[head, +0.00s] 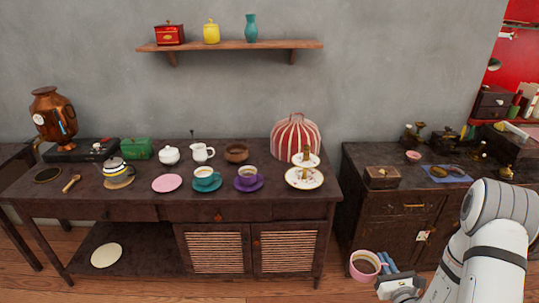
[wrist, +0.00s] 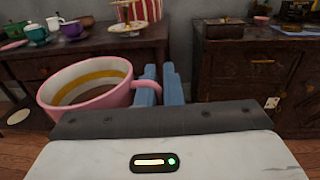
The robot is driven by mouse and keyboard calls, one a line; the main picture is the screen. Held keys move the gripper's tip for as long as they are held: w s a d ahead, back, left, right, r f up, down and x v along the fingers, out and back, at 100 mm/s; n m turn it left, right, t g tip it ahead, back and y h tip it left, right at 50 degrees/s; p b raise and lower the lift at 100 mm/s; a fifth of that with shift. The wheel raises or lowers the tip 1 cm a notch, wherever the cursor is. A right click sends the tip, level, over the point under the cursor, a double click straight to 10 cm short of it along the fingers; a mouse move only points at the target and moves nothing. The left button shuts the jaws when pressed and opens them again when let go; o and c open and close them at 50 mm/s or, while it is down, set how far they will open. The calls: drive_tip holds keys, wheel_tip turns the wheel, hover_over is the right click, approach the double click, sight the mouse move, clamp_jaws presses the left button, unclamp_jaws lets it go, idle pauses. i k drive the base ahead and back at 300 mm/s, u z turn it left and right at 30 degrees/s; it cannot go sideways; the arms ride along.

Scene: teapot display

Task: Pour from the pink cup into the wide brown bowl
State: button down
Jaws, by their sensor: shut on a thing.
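The pink cup (head: 356,274) hangs in front of the tables, off to the right of the long table. It looks about upright and holds brown liquid, with a yellow band inside, as the wrist view (wrist: 112,102) shows. My gripper (head: 388,263) is shut on the cup's handle side; its blue fingers (wrist: 159,80) stand at the cup's right. The wide brown bowl (head: 236,155) stands on the long table toward the back, right of a white jug. My gripper and the cup are well apart from it, in front and to the right.
The long dark table (head: 135,212) also bears a teal cup (head: 205,173), a purple cup (head: 248,173), a pink saucer (head: 167,183), a tiered plate stand (head: 304,182) and a striped cosy (head: 296,132). A second cabinet (head: 385,207) stands at right, with a gap between.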

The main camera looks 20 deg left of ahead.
sight(234, 153)
drive_tip(key=z, duration=0.55)
drive_tip(key=i, duration=0.15)
drive_tip(key=u, duration=1.65)
drive_tip(key=k, duration=0.45)
drive_tip(key=u, duration=0.45)
drive_tip(key=i, duration=1.5)
drive_tip(key=z, duration=0.4)
